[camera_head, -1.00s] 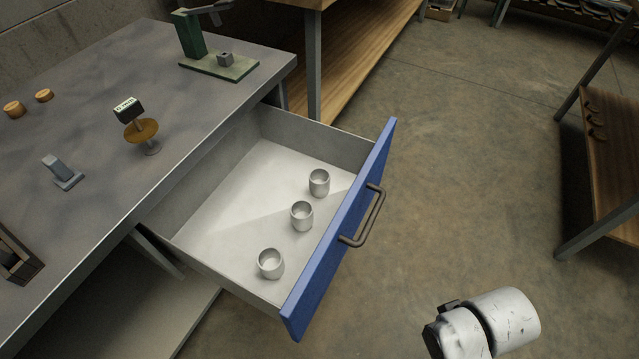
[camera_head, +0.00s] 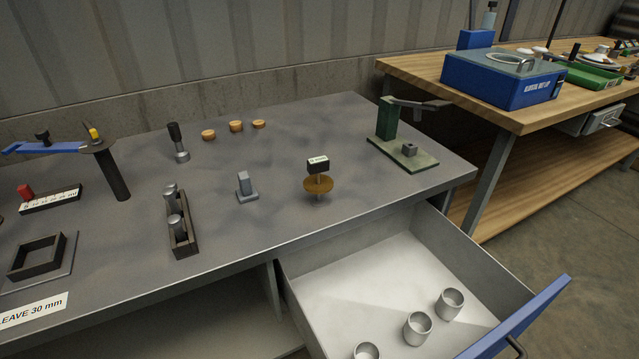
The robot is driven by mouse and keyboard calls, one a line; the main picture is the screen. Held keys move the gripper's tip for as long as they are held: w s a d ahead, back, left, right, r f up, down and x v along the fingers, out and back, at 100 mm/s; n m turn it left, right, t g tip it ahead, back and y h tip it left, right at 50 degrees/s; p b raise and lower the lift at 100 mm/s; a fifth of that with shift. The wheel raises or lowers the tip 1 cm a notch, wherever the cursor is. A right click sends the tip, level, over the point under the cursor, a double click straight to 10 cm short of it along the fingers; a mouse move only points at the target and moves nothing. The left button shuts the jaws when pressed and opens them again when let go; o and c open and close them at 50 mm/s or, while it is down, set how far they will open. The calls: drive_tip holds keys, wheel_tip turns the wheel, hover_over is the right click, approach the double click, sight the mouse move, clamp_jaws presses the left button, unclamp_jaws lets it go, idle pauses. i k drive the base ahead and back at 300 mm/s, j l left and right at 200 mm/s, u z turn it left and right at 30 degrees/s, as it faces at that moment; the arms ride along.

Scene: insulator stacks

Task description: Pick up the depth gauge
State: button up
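No part is labelled readably as the depth gauge. The likeliest is a small upright tool with a black box and white label (camera_head: 318,164) above a round brass disc (camera_head: 319,186), with a short stem below. It stands on the grey bench (camera_head: 290,225), right of centre. A dark block with a white scale and red piece (camera_head: 50,197) lies at the left of the bench and could also be a gauge. My gripper is not in view.
A drawer (camera_head: 375,290) stands open at the front right, holding three metal cups. Near the disc tool are a small grey stand (camera_head: 246,187) and a green stand (camera_head: 402,150). A dark rack (camera_head: 182,235) holds metal cylinders. A wooden bench (camera_head: 440,85) stands behind right.

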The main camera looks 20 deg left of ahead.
sight(318, 184)
drive_tip(key=i+j+u, duration=0.1)
drive_tip(key=u, duration=0.35)
drive_tip(key=i+j+u, duration=0.15)
drive_tip(key=u, duration=0.3)
drive_tip(key=i+u, duration=0.2)
drive_tip(key=u, duration=0.25)
drive_tip(key=i, duration=0.35)
